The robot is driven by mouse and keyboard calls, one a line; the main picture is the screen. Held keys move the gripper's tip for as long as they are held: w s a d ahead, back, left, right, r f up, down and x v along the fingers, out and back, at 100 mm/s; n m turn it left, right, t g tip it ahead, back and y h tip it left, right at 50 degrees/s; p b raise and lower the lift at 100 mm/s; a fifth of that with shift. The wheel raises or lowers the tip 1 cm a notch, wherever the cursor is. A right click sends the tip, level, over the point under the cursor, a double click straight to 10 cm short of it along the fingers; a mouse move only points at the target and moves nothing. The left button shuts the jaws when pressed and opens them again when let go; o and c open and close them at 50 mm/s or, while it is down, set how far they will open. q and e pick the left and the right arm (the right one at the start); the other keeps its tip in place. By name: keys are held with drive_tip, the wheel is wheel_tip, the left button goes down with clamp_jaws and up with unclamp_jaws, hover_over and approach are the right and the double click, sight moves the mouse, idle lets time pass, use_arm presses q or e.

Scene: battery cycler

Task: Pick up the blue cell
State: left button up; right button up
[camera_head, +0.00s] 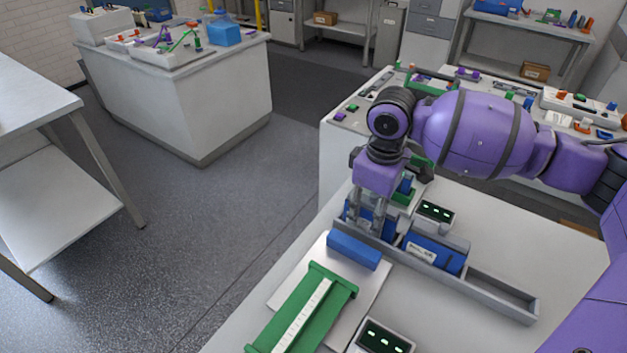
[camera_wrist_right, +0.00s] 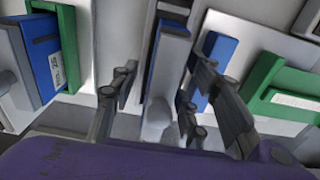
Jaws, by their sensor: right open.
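My right gripper (camera_head: 368,226) points down over the left end of a grey tray (camera_head: 500,296); its fingers are open. In the right wrist view, the fingers of the right gripper (camera_wrist_right: 158,98) stand on either side of a narrow blue piece (camera_wrist_right: 170,58) in the tray. Whether they touch it I cannot tell. A labelled blue cell (camera_head: 437,252) sits farther right along the tray. A plain blue block (camera_head: 354,250) lies in front of the tray, on a white plate; it also shows in the right wrist view (camera_wrist_right: 217,62). My left gripper is out of view.
A green fixture with a white strip (camera_head: 304,312) lies at the front. Small display boxes (camera_head: 436,212) (camera_head: 383,338) stand nearby. A second green holder with a labelled blue piece (camera_wrist_right: 45,58) is behind the tray. The bench's right side is clear.

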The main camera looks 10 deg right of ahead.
drive_tip(key=shift+f, duration=0.5)
clamp_jaws()
drive_tip(key=shift+w+r, duration=0.15)
drive_tip(key=shift+r, duration=0.15)
